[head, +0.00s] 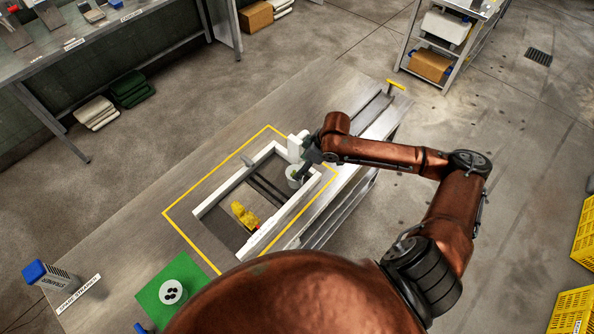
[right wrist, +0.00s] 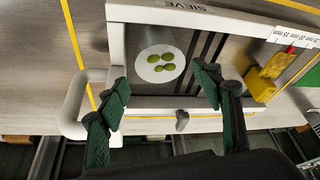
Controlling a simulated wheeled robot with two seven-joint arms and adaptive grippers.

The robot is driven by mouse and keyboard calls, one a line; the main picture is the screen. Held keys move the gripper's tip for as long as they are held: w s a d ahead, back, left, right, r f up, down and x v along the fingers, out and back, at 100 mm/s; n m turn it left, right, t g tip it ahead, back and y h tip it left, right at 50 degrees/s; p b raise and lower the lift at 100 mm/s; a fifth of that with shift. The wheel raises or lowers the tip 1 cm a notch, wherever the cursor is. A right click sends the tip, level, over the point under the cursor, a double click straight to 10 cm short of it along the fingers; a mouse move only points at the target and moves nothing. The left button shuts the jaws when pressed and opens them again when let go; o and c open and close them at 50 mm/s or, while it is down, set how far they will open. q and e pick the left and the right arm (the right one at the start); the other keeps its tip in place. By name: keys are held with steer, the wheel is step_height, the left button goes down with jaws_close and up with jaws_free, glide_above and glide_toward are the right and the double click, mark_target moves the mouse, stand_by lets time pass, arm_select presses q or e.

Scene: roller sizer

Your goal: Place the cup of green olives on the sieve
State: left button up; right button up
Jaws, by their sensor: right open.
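The cup of green olives (right wrist: 160,52) is a pale cylinder with several green olives on its white top. It stands inside the white frame of the sieve (right wrist: 118,12), at the end away from the yellow piece, beside the dark slots. In the head view the cup (head: 293,178) is at the upper right end of the sieve (head: 212,199), partly hidden by my right gripper (head: 305,170). In the right wrist view the green-padded fingers of my right gripper (right wrist: 160,92) are spread apart with nothing between them, the cup just beyond. My left gripper is out of view.
A yellow piece (head: 244,215) sits at the sieve's other end. A cup with black olives (head: 173,291) stands on a green mat (head: 152,286). A blue-topped grater-like box (head: 50,276) is at the table's left. Bare table lies left of the yellow outline.

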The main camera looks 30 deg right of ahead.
steer(key=shift+v, duration=2.3)
